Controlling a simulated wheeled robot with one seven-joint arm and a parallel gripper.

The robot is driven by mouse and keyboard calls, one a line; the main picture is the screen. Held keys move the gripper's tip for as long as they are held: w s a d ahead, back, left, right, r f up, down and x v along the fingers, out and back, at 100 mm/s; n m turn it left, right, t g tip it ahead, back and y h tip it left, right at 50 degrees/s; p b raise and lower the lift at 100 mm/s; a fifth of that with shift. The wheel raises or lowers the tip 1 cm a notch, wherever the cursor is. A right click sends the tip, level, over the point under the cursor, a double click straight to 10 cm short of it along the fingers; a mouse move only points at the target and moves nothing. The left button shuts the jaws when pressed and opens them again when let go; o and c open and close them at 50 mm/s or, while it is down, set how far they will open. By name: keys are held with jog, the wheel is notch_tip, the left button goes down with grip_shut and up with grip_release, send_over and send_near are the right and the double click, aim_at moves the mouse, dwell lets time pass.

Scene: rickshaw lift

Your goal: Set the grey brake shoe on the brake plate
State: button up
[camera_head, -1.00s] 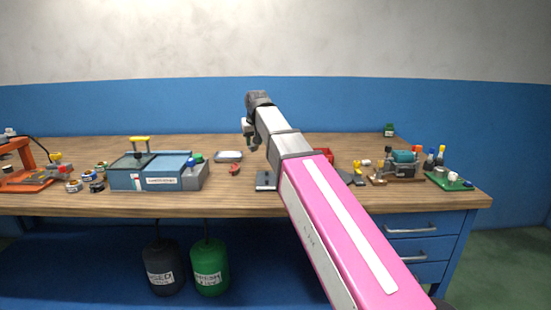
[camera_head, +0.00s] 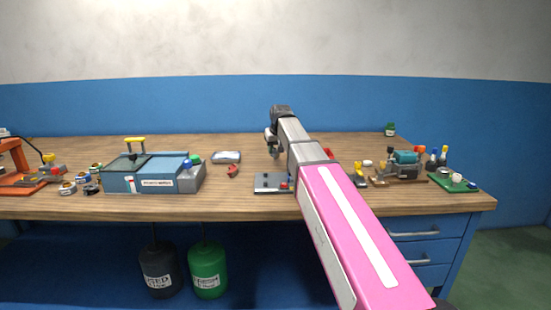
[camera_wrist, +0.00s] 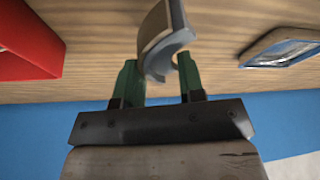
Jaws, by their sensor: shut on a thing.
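The grey brake shoe (camera_wrist: 165,40) is a curved, arc-shaped piece in the wrist view. My gripper (camera_wrist: 158,70) is shut on it, with a green finger on either side. In the head view my gripper (camera_head: 272,150) hangs above the middle of the bench, small and partly hidden by my arm, so the shoe is hard to make out there. A flat grey plate (camera_head: 266,184) lies near the bench's front edge, below and in front of the gripper; it looks like the brake plate, but I cannot be certain. The shoe is apart from it.
A shallow tray (camera_head: 226,157) and a small red object (camera_head: 233,171) lie left of the gripper. A blue-grey machine (camera_head: 145,177) stands further left. A red bin (camera_wrist: 25,45) shows in the wrist view. A teal-topped device (camera_head: 404,160) and a green board (camera_head: 452,180) are at right.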

aim_at(276, 164)
jog(key=shift+f, duration=2.05)
jog(key=shift+f, duration=0.1)
jog(key=o, duration=1.1)
jog(key=v, duration=1.2)
